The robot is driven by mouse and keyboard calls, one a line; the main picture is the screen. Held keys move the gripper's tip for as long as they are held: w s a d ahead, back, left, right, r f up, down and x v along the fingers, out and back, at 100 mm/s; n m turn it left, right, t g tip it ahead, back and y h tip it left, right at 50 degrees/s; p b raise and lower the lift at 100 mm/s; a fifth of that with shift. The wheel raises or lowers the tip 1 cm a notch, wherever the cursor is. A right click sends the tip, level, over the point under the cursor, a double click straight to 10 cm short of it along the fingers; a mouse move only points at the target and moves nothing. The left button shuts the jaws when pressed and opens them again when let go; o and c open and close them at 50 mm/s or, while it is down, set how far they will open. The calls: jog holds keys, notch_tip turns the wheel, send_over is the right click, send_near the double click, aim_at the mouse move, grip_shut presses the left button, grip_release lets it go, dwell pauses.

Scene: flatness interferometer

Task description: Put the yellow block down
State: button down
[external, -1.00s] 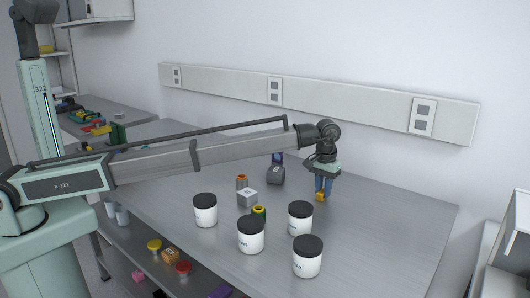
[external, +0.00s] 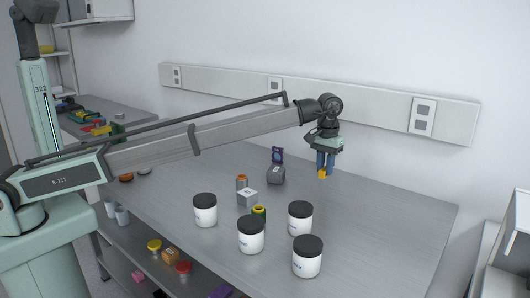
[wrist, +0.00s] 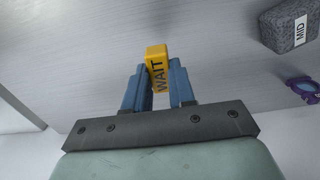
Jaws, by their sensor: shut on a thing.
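The yellow block (external: 322,174) is held between the blue fingers of my gripper (external: 325,168), above the back right part of the grey table (external: 385,205). In the wrist view the yellow block (wrist: 157,66) shows dark lettering reading "WAIT", and the two blue fingertips of my gripper (wrist: 160,88) close on it from both sides. Bare tabletop shows beyond the block in the wrist view.
Several white jars with black lids (external: 300,218) stand at the front of the table. A white cube (external: 247,197), a yellow-green ringed item (external: 259,212) and a dark grey block (external: 276,175) stand left of my gripper. The table's right side is clear.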

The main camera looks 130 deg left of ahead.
jog(key=shift+r, duration=0.6)
jog(key=shift+s+a+r, duration=0.2)
jog(key=s+a+r+n, duration=0.1)
jog(key=s+a+n, duration=0.1)
jog(key=s+a, duration=0.8)
jog(key=s+d+n, duration=0.2)
jog(key=s+d, duration=0.1)
jog(key=s, duration=2.2)
jog(key=s+d+f+m, duration=0.1)
jog(key=s+d+m, duration=0.35)
jog(key=d, duration=0.35)
jog(key=shift+n, duration=0.25)
jog(key=shift+a+f, duration=0.15)
jog(key=shift+f, duration=2.3)
jog(key=shift+a+f, duration=0.15)
jog(key=shift+f, duration=2.25)
jog(key=shift+f, duration=0.15)
